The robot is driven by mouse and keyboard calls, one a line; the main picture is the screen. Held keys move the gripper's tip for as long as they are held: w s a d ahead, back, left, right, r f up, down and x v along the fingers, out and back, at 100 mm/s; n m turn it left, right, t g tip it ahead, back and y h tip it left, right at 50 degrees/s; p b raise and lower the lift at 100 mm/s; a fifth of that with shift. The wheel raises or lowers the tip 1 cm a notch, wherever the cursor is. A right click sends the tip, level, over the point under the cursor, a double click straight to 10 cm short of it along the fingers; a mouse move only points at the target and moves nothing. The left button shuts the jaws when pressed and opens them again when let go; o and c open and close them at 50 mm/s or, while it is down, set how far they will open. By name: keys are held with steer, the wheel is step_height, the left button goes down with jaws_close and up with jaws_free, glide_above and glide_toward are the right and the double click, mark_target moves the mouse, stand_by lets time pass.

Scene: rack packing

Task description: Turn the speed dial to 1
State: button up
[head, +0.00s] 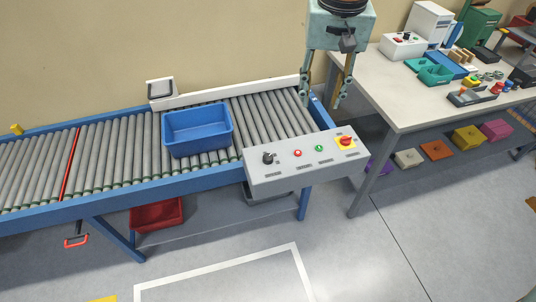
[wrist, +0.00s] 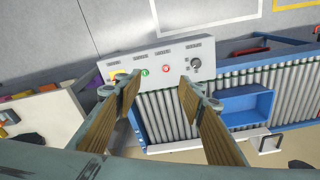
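The speed dial, a black knob (head: 268,158), sits at the left end of the grey control panel (head: 285,176) on the conveyor's front edge. In the wrist view the dial (wrist: 195,64) is at the panel's right end, beyond my fingers. Its setting is too small to read. My gripper (head: 322,88) hangs above the right end of the conveyor, apart from the panel. Its two fingers are spread with nothing between them, as the wrist view of my gripper (wrist: 158,95) also shows.
The panel also carries a red button (head: 298,153), a green button (head: 319,148) and a red-and-yellow switch (head: 346,142). A blue bin (head: 197,146) stands on the rollers left of the panel. A table (head: 395,88) with several items stands at the right.

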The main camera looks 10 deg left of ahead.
steer(key=n+g, duration=0.1)
glide_above(268, 156)
step_height(268, 156, down, 15)
steer(key=shift+f, duration=0.15)
steer(key=shift+s+f, duration=0.1)
steer(key=shift+f+b, duration=0.9)
steer(key=shift+f, duration=5.9)
steer(key=shift+c, duration=0.5)
steer(key=c, duration=0.8)
